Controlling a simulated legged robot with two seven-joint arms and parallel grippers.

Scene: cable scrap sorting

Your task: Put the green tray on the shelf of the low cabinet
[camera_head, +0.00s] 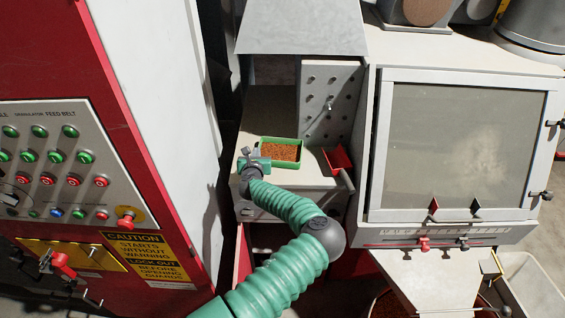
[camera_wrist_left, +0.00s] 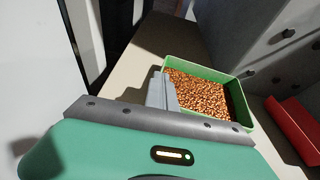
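The green tray (camera_head: 300,150) is a shallow rectangular tray filled with orange-brown granules. It is over the pale shelf (camera_head: 260,110) of the low cabinet, near the front edge; I cannot tell whether its base fully rests there. My left gripper (camera_head: 252,154) is at the tray's left side. In the left wrist view its two grey fingers (camera_wrist_left: 162,90) are close together at the left wall of the green tray (camera_wrist_left: 205,72), seemingly shut on that wall. The contact itself is partly hidden. My right gripper is in neither view.
A red container (camera_head: 337,160) stands just right of the tray, below a perforated grey panel (camera_head: 330,100). A windowed machine (camera_head: 465,150) is on the right. A red and white control cabinet (camera_head: 150,130) stands close on the left. The shelf behind the tray is bare.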

